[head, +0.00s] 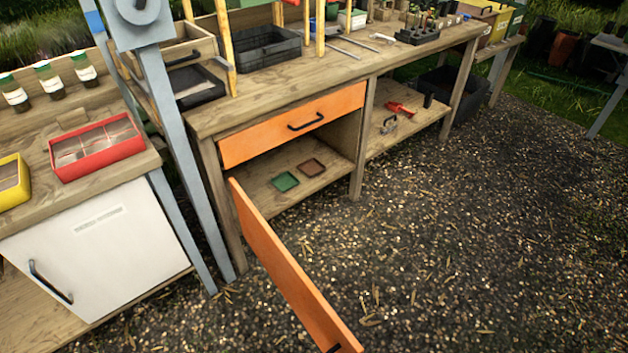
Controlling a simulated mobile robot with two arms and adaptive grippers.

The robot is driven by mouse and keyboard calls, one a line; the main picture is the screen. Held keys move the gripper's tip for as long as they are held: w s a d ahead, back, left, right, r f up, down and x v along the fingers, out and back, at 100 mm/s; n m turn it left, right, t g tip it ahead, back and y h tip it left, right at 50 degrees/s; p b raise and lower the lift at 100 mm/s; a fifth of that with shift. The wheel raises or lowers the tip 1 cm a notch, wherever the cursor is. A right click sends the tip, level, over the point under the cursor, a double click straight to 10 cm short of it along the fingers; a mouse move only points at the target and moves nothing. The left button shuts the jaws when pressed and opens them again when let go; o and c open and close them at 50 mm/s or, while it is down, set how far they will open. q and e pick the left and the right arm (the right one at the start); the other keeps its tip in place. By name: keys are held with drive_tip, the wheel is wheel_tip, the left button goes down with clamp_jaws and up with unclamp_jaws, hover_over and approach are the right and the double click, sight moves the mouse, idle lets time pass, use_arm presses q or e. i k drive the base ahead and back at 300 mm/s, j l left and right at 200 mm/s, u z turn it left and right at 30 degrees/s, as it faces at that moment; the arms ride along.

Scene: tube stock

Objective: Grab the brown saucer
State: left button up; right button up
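The brown saucer (312,168) is a small square dish lying flat on the lower shelf inside the open cabinet of the wooden bench. A green saucer (285,181) of similar shape lies just to its left. The orange cabinet door (283,272) stands swung open toward me, leaving the saucer in plain sight. Neither of my grippers is in view.
An orange drawer (293,124) above the shelf is shut. A bench leg (357,155) stands right of the opening, and grey-blue metal legs (180,150) stand to its left. A red tool (402,108) lies on the neighbouring shelf. The gravel (470,240) at right is clear.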

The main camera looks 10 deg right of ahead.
sight(312, 167)
drive_tip(key=k+u, duration=0.1)
drive_tip(key=u, duration=0.65)
drive_tip(key=k+u, duration=0.15)
drive_tip(key=u, duration=0.2)
drive_tip(key=i+l+u, duration=0.15)
drive_tip(key=l, duration=0.9)
drive_tip(key=l+u, duration=0.2)
drive_tip(key=l, duration=0.8)
drive_tip(key=i, duration=0.05)
